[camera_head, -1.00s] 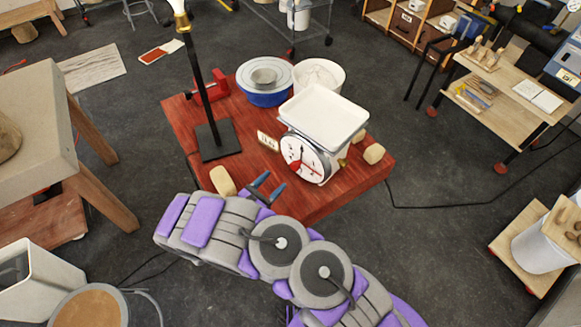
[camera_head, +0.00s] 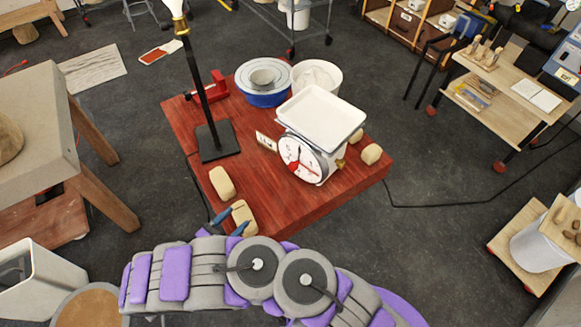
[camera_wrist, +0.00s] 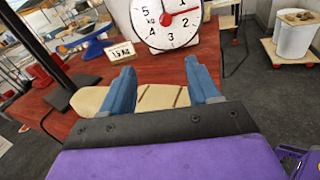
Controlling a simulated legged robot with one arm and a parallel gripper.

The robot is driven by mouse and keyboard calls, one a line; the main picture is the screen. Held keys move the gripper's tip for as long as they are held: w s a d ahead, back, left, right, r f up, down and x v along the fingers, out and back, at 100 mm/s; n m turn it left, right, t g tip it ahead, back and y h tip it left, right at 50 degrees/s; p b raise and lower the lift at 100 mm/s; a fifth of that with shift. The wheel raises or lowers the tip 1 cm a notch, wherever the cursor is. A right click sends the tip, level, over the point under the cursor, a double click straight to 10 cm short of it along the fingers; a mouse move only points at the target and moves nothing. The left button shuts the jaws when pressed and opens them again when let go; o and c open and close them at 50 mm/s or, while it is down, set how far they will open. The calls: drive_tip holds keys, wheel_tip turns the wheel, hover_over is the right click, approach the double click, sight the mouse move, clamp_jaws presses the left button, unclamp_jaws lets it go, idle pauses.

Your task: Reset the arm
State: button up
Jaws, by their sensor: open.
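My gripper (camera_head: 230,223) is at the near left edge of the red table (camera_head: 300,200), with its blue fingers apart. In the wrist view my gripper (camera_wrist: 158,70) is open, and a tan block (camera_wrist: 155,97) shows between and beyond its fingers. That block also shows in the head view (camera_head: 243,214), lying on the table beside the fingertips; whether they touch it I cannot tell. A lamp with a black stand (camera_head: 205,110) stands upright at the table's left side.
A dial scale (camera_head: 306,160) with a white tray (camera_head: 322,115) stands mid-table, beside a small label card (camera_head: 266,141). Another tan block (camera_head: 222,182) lies to the left. A blue-rimmed container (camera_head: 263,92) and a white bucket (camera_head: 316,74) are at the back.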

drive_tip(key=shift+s+a, duration=0.2)
drive_tip(key=shift+a+f, duration=0.1)
drive_tip(key=shift+a, duration=0.15)
